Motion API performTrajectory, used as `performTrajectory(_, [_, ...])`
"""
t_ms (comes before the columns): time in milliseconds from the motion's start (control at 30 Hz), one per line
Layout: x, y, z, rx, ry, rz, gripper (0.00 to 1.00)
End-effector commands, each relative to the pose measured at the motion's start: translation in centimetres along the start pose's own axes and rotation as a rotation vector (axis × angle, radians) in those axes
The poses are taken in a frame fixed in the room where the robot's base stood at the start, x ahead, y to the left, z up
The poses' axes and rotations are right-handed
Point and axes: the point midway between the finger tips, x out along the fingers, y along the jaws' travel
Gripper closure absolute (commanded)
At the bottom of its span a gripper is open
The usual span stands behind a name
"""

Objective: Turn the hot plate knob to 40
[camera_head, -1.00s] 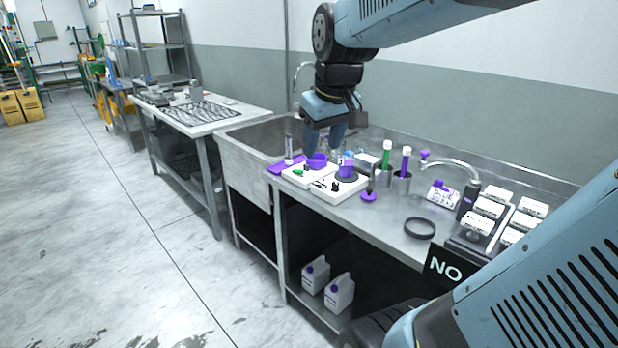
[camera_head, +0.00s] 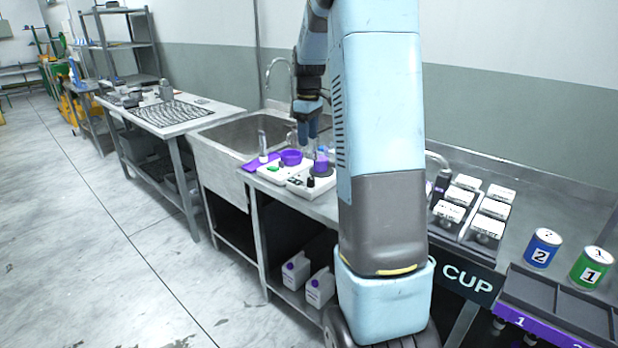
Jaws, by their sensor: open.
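The hot plate (camera_head: 299,188) is a white box on the steel counter beside the sink, with a dark round plate bearing a purple beaker (camera_head: 321,163). A small black knob (camera_head: 311,182) stands at its front; its setting is too small to read. My gripper (camera_head: 308,141) is open with blue fingers pointing down, above and behind the hot plate, apart from the knob. My own arm hides the counter just right of the hot plate.
A white unit with a purple bowl (camera_head: 290,157) stands directly left of the hot plate, beside a clear cylinder (camera_head: 263,143). The sink (camera_head: 232,136) is further left. Labelled boxes (camera_head: 464,195) and numbered cans (camera_head: 542,248) stand right of my arm.

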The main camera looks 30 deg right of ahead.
Motion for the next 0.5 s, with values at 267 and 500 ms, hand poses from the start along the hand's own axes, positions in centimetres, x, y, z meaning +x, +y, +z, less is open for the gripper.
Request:
performTrajectory(267, [2.5,2.6,-0.2,-0.040,-0.022,-0.024,0.48])
performTrajectory(500, [5.0,2.5,-0.1,-0.041,-0.024,-0.027,0.48])
